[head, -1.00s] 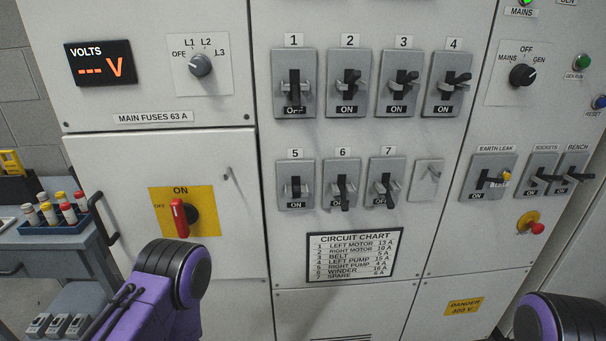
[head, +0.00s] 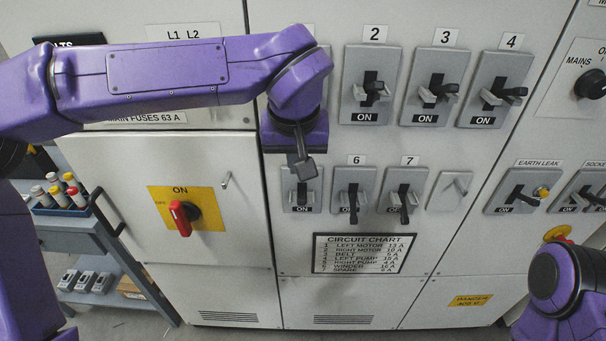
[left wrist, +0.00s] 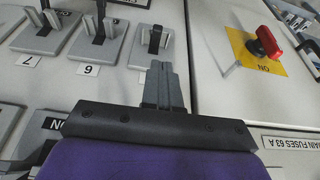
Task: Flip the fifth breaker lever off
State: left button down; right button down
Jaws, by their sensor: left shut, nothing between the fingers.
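The fifth breaker (head: 289,191) sits at the left end of the lower row, its ON label showing below the lever (head: 303,198). Its number tag is hidden behind my gripper. My left gripper (head: 304,172) is shut and empty, pointing down just above that lever in the head view. In the left wrist view, which is upside down, the closed fingertips (left wrist: 160,66) lie close to the fifth breaker (left wrist: 140,44) and its lever. I cannot tell whether they touch. My right gripper is out of view.
Breaker 6 (head: 340,189) and breaker 7 (head: 418,182) stand close to the right. Breakers 2 to 4 are above; my left arm largely covers breaker 1. A red rotary switch (head: 180,218) on a yellow plate and a door handle (head: 226,180) are to the left.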

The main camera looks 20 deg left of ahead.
pick_arm(q)
jog(key=shift+d+f, duration=0.1)
jog(key=shift+d, duration=0.15)
jog(key=p, duration=0.1)
send_near(301, 197)
jog(key=x, duration=0.5)
jog(key=shift+f, duration=0.35)
